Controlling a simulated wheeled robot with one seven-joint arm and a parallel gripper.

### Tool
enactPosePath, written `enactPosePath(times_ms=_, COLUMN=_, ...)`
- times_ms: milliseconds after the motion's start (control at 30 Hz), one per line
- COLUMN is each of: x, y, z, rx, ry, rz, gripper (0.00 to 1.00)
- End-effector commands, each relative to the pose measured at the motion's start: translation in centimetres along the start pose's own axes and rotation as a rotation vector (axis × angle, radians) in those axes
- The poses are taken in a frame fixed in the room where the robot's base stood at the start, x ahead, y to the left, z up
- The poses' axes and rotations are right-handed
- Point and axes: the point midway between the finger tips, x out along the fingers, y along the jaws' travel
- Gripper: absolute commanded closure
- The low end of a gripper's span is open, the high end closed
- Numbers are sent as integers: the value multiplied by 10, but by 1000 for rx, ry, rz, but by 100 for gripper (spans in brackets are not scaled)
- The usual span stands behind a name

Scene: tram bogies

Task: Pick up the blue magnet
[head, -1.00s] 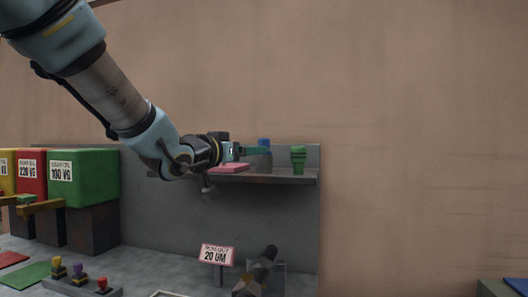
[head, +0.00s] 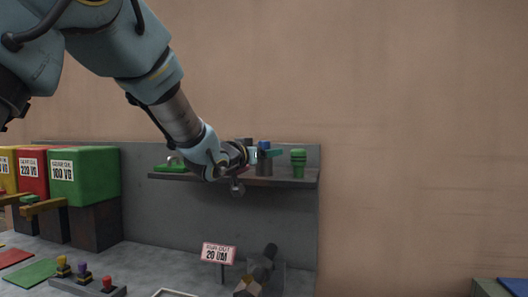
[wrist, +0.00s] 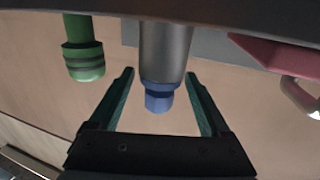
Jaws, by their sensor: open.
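The blue magnet (head: 264,145) stands on the wall shelf, a blue top on a grey cylinder. In the wrist view its blue end (wrist: 159,100) and grey body appear upside down. My gripper (head: 268,154) is at the magnet, level with its upper part. In the wrist view the teal fingers of my gripper (wrist: 160,76) are open, one on each side of the magnet, with gaps visible on both sides. In the head view my wrist hides part of the shelf left of the magnet.
A green ribbed piece (head: 298,162) stands close to the right of the magnet on the shelf (head: 300,182). A pink item (wrist: 275,50) shows on the opposite side in the wrist view. A green item (head: 168,168) lies at the shelf's left end. A sign (head: 219,253) stands below.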

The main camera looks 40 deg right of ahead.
Motion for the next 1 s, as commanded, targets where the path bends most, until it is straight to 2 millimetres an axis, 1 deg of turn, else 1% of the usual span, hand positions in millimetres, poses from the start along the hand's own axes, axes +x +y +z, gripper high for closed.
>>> enactPosePath(times_ms=100, x=0, y=0, z=0, rx=0, ry=0, rz=0, gripper=20)
enactPosePath(times_ms=800, x=0, y=0, z=0, rx=0, ry=1, rz=0, gripper=99)
enactPosePath(times_ms=1000, x=0, y=0, z=-1, rx=0, ry=2, rz=0, gripper=100)
